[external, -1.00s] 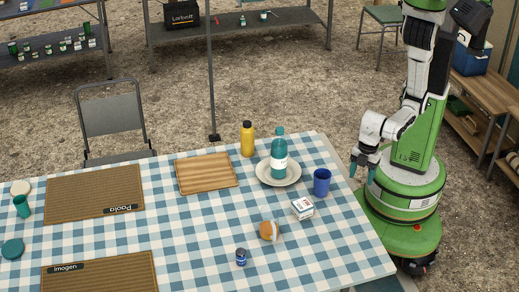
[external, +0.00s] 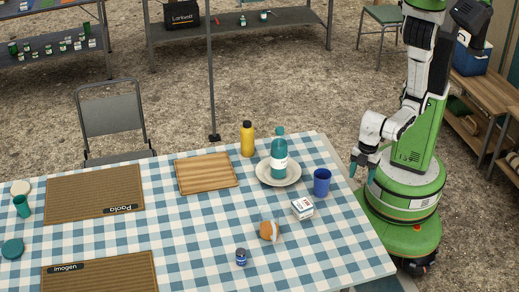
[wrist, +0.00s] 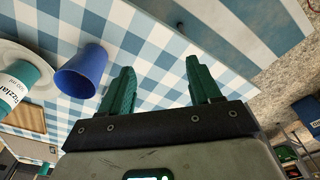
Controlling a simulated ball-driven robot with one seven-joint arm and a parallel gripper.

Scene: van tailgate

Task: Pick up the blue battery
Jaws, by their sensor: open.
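A small dark blue cylinder (external: 241,257) with a pale label stands upright near the front edge of the checked table; it looks like the blue battery, but it is too small to be sure. It does not show in the wrist view. My gripper (external: 362,168) hangs off the table's right edge, beyond the blue cup and well apart from the cylinder. In the wrist view my gripper (wrist: 160,68) has its two green fingers spread with nothing between them.
A blue cup (external: 321,182), a white box (external: 302,208), a bread roll (external: 268,230), a plate (external: 293,180) bearing a teal bottle (external: 279,160), a yellow bottle (external: 247,140) and a wooden board (external: 206,175) occupy the table. The front right corner is clear.

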